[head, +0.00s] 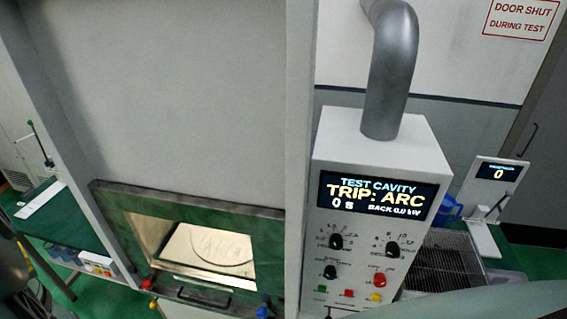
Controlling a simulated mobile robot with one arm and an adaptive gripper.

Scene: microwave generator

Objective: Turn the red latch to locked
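The test cavity (130,228) is a low opening with a dark green frame, at the lower left centre of the head view. A small red part (147,284), which looks like the red latch, sits at the left of the door's front edge. It is too small to tell whether it is locked. A yellow part (153,304) is just below it, and a blue part (262,311) is at the right, cut by the picture's bottom edge. A dark handle (204,297) lies between them. My gripper is not in view.
The control panel (367,232) reads "TRIP: ARC" and "0 S", and has several knobs, including a red one (380,279). A pale round plate (208,248) lies in the lit cavity. A grey post (299,150) stands between cavity and panel. A wire rack (440,265) is at right.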

